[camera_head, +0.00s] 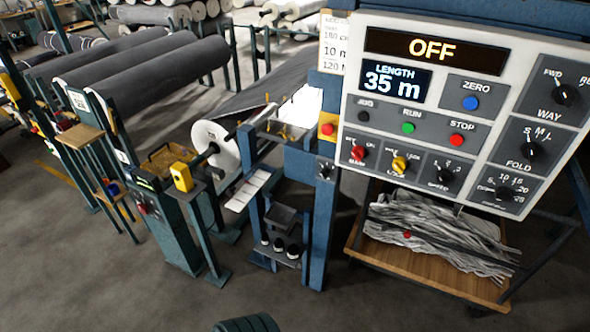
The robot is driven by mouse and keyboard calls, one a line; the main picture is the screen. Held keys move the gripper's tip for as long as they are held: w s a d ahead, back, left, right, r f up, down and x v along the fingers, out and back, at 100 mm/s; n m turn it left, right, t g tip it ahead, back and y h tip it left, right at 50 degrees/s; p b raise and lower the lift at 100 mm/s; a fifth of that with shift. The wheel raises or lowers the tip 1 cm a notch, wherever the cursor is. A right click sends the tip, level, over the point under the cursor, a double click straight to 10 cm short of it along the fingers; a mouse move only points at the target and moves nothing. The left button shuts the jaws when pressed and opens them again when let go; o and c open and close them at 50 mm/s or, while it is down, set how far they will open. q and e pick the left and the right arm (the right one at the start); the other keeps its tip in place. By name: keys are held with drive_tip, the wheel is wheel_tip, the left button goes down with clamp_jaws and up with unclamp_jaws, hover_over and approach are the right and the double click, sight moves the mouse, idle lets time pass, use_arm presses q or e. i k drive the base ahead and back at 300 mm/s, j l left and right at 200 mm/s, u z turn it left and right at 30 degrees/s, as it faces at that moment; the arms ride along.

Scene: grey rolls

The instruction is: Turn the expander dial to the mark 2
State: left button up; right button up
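No dial in view carries a readable "expander" label. A small black dial (325,172) with white marks sits on the blue machine post, too small to read. The white control panel (462,62) at the right carries several more dials. They include the WAY dial (565,95), the FOLD dial (530,149), a dial marked with numbers such as 10 and 15 (504,193), and the SPEED dial (445,175). A red knob (358,153) and a yellow knob (399,164) are on its lower left. Neither gripper is in view.
The panel's display (432,47) reads OFF, and its length screen (394,82) reads 35 m. A wooden-decked cart (425,267) with grey strips stands below the panel. Grey rolls (150,75) lie at the upper left. The floor (90,265) at the lower left is clear.

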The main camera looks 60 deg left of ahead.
sight(326, 171)
drive_tip(key=u, duration=1.85)
